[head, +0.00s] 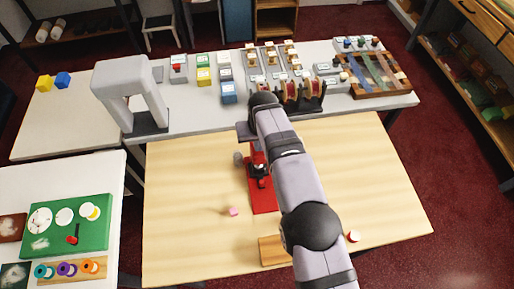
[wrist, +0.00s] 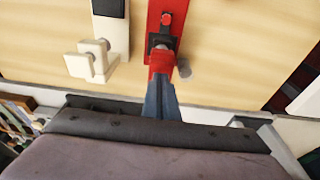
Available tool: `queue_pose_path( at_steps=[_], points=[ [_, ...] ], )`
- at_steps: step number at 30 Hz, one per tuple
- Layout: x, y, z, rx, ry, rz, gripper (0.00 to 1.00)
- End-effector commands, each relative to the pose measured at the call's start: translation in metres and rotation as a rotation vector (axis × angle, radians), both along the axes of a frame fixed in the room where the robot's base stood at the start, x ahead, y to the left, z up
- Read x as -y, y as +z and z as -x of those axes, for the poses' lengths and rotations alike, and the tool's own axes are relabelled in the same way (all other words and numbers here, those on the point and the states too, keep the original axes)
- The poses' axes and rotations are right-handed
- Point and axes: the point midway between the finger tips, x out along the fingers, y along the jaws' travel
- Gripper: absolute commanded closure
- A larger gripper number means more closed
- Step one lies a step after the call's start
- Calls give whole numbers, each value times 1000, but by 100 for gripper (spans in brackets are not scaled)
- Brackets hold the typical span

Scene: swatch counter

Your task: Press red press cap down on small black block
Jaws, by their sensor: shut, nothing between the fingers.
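A red press base (head: 264,200) lies on the wooden table, partly hidden by my arm in the head view. In the wrist view the red base (wrist: 153,18) carries a small black block (wrist: 163,41). A red press cap (wrist: 162,63) shows right beside the block; I cannot tell whether they touch. My gripper (wrist: 162,82) is shut and empty, its blue-grey fingers reaching to the red cap; contact is unclear. In the head view my arm hides the fingertips.
A pale device with a handle (wrist: 95,62) stands left of the press in the wrist view. A small pink cube (head: 233,212) and a wooden block (head: 272,250) are on the table. A grey counter (head: 190,120) with samples lies behind. The table's left side is clear.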

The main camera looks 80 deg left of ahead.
Motion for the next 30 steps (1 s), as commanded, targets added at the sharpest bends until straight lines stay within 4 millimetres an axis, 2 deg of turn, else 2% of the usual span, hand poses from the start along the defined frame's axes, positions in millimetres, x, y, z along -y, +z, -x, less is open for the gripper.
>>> queue_pose_path(
  at_steps=[1, 11, 30],
  points=[
    [3, -5, 0, 0, 0, 9, 100],
    [4, -4, 0, 0, 0, 13, 100],
    [2, 43, 0, 0, 0, 6, 100]
  ],
)
